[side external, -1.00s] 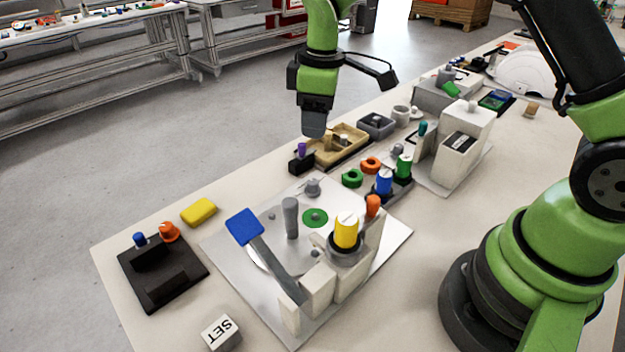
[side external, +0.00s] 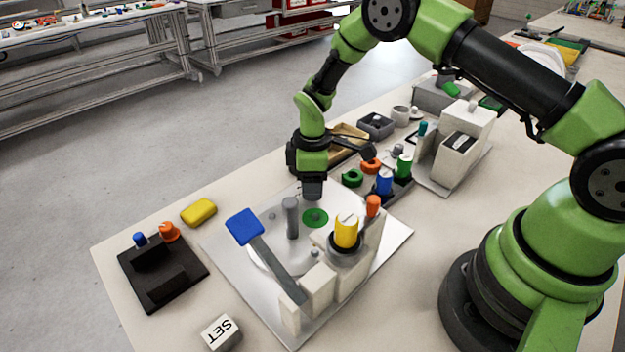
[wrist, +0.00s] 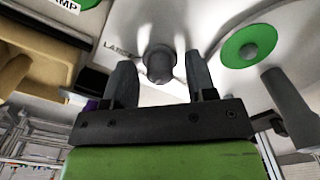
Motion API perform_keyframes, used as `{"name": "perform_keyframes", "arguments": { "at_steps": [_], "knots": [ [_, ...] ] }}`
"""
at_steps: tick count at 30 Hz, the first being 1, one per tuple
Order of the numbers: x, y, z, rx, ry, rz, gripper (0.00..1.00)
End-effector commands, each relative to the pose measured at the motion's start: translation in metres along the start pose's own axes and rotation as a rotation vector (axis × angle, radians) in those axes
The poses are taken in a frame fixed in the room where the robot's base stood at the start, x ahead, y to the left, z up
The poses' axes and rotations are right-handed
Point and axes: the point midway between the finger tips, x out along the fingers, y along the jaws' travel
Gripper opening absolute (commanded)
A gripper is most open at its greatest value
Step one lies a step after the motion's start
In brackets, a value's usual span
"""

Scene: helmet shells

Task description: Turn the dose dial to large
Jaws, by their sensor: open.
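The dose dial is a small grey knob (wrist: 160,62) on a white plate, with the printed word LARGE (wrist: 118,47) beside it in the wrist view. My gripper (wrist: 162,76) is open, with one finger on each side of the knob; I cannot tell whether either finger touches it. In the side view my gripper (side external: 312,190) points down at the back of the white plate (side external: 225,240) and hides the knob. The knob's exact pointing direction is not clear.
A grey upright post (side external: 291,217) and a green disc (side external: 316,217) stand close in front of my gripper. A green ring (side external: 352,178) lies to the right.

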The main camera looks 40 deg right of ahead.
Motion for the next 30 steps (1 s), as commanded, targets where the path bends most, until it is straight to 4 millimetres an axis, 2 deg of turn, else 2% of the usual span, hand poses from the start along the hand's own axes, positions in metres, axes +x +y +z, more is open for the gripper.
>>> {"name": "perform_keyframes", "arguments": {
  "at_steps": [7, 8, 14, 23, 30],
  "knots": [
    [0.0013, 0.0, 0.0, 0.0, 0.0, 0.0, 0.51],
    [0.0013, 0.0, 0.0, 0.0, 0.0, 0.0, 0.49],
    [0.0011, 0.0001, 0.0, 0.0, 0.0, 0.0, 0.03],
    [0.0009, 0.0003, 0.0001, 0.024, 0.0, 0.001, 0.02],
    [0.0008, 0.0002, 0.0001, 0.139, 0.0, -0.001, 0.02]
  ]
}}
